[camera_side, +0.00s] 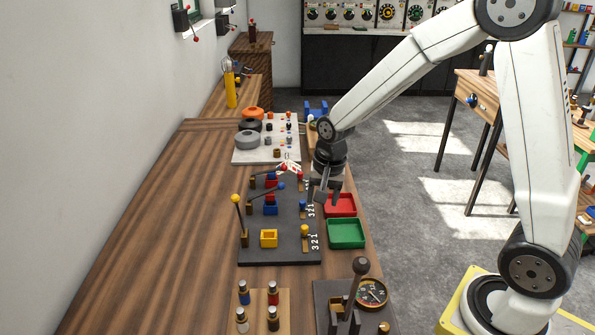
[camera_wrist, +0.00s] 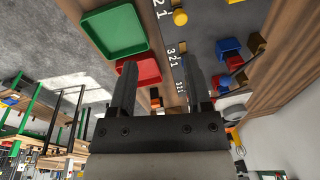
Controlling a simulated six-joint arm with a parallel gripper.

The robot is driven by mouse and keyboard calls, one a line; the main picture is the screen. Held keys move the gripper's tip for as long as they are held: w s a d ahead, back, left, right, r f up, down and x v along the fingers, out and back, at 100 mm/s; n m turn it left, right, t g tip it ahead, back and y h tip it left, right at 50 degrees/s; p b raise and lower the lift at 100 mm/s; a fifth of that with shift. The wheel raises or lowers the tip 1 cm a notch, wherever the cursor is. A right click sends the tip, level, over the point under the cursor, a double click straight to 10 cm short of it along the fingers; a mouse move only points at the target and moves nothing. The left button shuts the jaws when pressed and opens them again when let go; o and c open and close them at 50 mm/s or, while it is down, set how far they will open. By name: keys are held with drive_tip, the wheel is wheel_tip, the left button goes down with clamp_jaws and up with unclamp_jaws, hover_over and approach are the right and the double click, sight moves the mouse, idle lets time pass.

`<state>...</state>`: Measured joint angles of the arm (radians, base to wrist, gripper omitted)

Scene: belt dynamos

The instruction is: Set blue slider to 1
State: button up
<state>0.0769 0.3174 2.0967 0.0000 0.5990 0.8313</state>
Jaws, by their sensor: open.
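The blue slider (camera_side: 303,206) stands on the right side of the dark board (camera_side: 280,252), beside a row of white numbers 3, 2, 1. Its exact mark is too small to tell. My gripper (camera_side: 325,197) is open and empty, pointing down just right of and above the blue slider. In the wrist view my gripper (camera_wrist: 160,75) has its two fingers apart. I cannot make out the blue slider there; the right finger covers part of the board.
A yellow slider (camera_side: 304,231) stands nearer on the board. Red tray (camera_side: 341,212) and green tray (camera_side: 347,246) lie close on the right. Levers with a yellow knob (camera_side: 235,198) and a blue knob (camera_side: 281,187) rise from the board. Bare table lies left.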

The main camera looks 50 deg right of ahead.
sight(303, 201)
drive_tip(key=shift+w+d+f+m+g, duration=0.35)
drive_tip(key=shift+w+d+m, duration=0.6)
drive_tip(key=shift+w+m, duration=1.05)
drive_tip(key=shift+w+d+f+m+g, duration=0.1)
drive_tip(key=shift+w+d+f+m, duration=0.3)
drive_tip(key=shift+w+d+m, duration=1.15)
drive_tip(key=shift+w+d+f+m+g, duration=0.25)
drive_tip(key=shift+w+d+f+m, duration=0.15)
drive_tip(key=shift+w+m, duration=2.1)
drive_tip(key=shift+s+f+m, duration=0.1)
drive_tip(key=shift+s+m, duration=0.35)
drive_tip(key=shift+f, duration=3.8)
drive_tip(key=shift+c, duration=0.2)
clamp_jaws()
